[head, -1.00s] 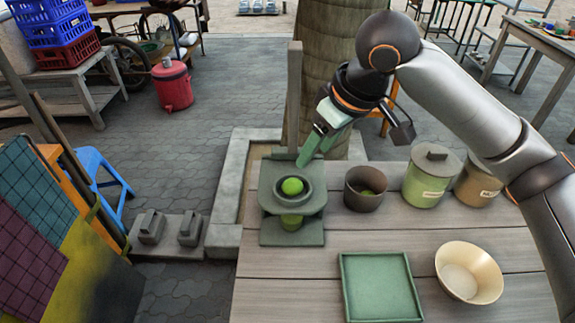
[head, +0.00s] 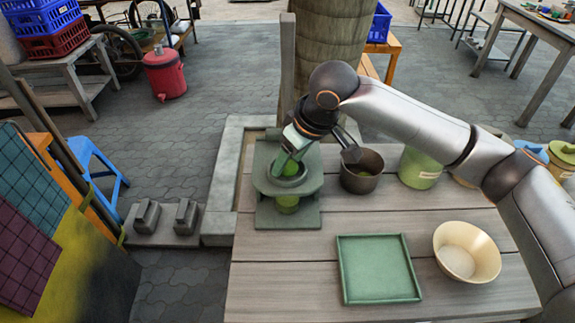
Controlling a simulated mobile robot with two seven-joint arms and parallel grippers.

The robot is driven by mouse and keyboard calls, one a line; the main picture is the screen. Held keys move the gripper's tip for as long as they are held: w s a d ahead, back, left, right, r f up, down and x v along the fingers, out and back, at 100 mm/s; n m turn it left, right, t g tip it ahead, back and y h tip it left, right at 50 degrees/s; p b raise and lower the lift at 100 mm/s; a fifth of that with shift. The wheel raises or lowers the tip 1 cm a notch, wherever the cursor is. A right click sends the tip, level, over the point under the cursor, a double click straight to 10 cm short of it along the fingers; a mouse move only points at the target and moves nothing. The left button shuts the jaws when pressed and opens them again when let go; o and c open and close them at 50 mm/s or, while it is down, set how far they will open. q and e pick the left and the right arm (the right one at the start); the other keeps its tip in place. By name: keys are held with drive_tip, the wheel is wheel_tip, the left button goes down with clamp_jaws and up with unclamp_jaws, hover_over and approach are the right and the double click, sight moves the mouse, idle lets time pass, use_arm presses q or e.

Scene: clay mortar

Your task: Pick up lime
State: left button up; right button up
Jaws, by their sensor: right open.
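The lime (head: 291,168) sits in the round opening at the top of a green press stand (head: 270,186) on the wooden table. Only part of it shows, since my right gripper covers the rest. My right gripper (head: 286,163) is open, pointing down at the opening, with its green-tipped fingers at the lime. I cannot tell whether the fingers touch it. A green thing (head: 287,203) shows below the opening in the stand. My left gripper is not in view.
A green lidded canister (head: 420,167) is partly behind my arm. A green square tray (head: 377,268) and a cream bowl (head: 467,251) are in front. A post and trunk (head: 329,40) rise behind.

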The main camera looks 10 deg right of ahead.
drive_tip(key=shift+f, duration=0.1)
drive_tip(key=shift+c, duration=0.3)
drive_tip(key=c, duration=0.9)
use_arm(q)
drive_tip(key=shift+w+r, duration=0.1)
use_arm(e)
clamp_jaws()
drive_tip(key=shift+r, duration=0.4)
wheel_tip(320, 180, up, 2)
drive_tip(key=shift+r+p, duration=0.1)
drive_tip(key=shift+p, duration=0.2)
use_arm(q)
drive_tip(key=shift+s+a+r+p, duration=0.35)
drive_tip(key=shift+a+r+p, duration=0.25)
drive_tip(key=shift+p, duration=0.25)
use_arm(e)
drive_tip(key=s+d+r, duration=0.4)
drive_tip(key=s+r, duration=0.6)
drive_tip(key=s, duration=0.3)
drive_tip(key=shift+s, duration=0.2)
